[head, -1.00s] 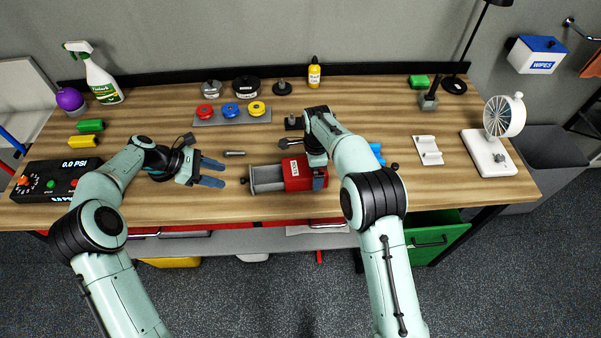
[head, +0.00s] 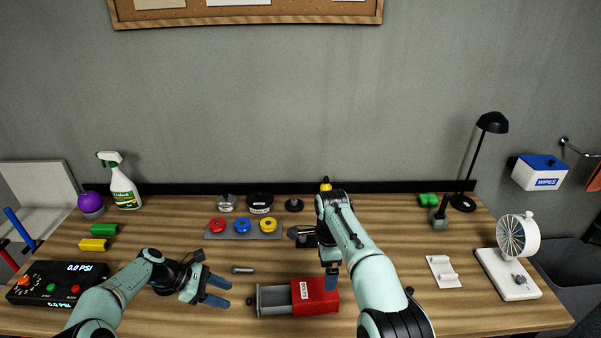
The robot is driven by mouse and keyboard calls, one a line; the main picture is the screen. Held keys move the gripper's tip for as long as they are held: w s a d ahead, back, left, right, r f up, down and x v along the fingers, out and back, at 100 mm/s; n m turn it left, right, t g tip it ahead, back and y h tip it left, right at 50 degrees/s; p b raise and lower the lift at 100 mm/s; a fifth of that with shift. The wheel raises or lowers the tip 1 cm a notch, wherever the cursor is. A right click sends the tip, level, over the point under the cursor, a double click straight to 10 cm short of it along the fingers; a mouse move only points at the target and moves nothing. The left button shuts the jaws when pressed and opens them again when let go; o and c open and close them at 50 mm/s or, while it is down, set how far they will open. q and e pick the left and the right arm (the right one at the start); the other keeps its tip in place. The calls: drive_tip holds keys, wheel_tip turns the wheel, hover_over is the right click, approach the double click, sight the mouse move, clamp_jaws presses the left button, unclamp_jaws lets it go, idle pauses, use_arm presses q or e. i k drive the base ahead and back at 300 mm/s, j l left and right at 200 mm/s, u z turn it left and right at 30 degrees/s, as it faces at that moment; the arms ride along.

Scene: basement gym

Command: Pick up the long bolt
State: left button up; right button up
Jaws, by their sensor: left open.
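A small grey metal bolt (head: 242,269) lies on its side on the wooden bench, left of centre. My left gripper (head: 216,291) is just to the left of it and slightly nearer to me. Its blue fingers are apart, empty, and point right; they do not touch the bolt. My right gripper (head: 332,276) hangs at the right end of a red box, and its blue tip points down. My own arm covers most of it, so its opening is hidden.
The red box (head: 320,297) with a grey open-topped part lies right of the bolt. Behind are a tray (head: 244,235) of coloured discs and a dark stand. A pressure panel (head: 57,283) is at left. The bench around the bolt is clear.

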sight(248, 269)
drive_tip(key=k, duration=1)
